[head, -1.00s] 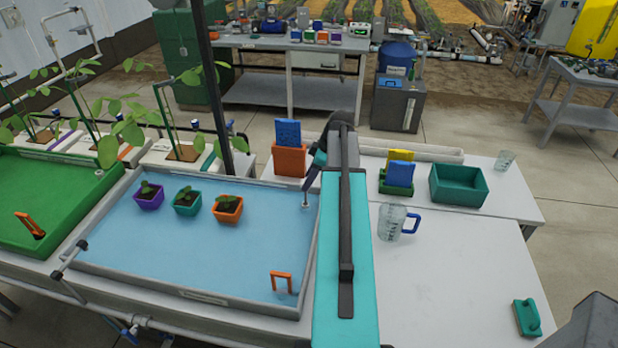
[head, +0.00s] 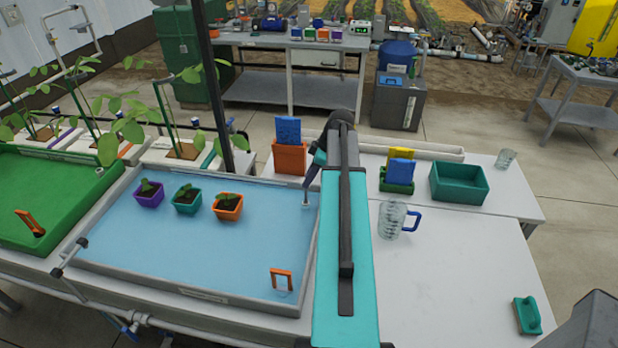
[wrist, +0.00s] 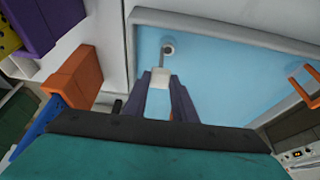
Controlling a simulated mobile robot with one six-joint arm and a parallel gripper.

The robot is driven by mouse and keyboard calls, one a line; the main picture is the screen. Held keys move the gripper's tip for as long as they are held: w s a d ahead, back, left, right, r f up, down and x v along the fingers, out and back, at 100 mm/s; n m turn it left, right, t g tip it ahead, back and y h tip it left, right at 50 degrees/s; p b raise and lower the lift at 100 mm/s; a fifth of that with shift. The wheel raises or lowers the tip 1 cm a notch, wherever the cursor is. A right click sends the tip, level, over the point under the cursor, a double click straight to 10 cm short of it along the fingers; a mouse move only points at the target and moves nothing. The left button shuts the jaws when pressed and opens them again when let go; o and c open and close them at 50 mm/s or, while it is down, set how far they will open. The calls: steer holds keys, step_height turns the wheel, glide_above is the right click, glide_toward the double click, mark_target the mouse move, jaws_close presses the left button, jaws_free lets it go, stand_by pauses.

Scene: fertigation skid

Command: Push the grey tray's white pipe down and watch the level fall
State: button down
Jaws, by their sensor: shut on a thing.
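The grey tray (head: 190,293) holds blue water, with its rim also in the wrist view (wrist: 220,27). The white pipe (head: 305,198) stands in the water near the tray's right side. In the wrist view a round pipe opening (wrist: 168,49) shows just beyond a pale block-like piece (wrist: 158,78) between my fingers. My gripper (wrist: 160,80) is shut on the white pipe, its two purple fingers on either side. In the head view my arm hides part of the tray's right rim. The orange gauge frame (head: 281,279) stands in the water at the front right.
Purple, teal and orange pots (head: 228,206) with seedlings stand in the tray. A green tray (head: 60,180) is at left. An orange holder (head: 290,159), a clear jug (head: 391,219) and a teal bin (head: 459,183) stand on the white tables. The right tabletop is mostly clear.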

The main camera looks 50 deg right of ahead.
steer(key=shift+f+b, duration=0.6)
steer(key=shift+f, duration=0.1)
steer(key=shift+s, duration=0.1)
steer(key=c, duration=1.4)
jaws_free()
steer(key=shift+c, duration=0.2)
steer(key=shift+r, duration=0.15)
steer(key=b+v, duration=0.3)
steer(key=v, duration=1)
steer(key=shift+r+b, duration=0.3)
steer(key=shift+r, duration=0.1)
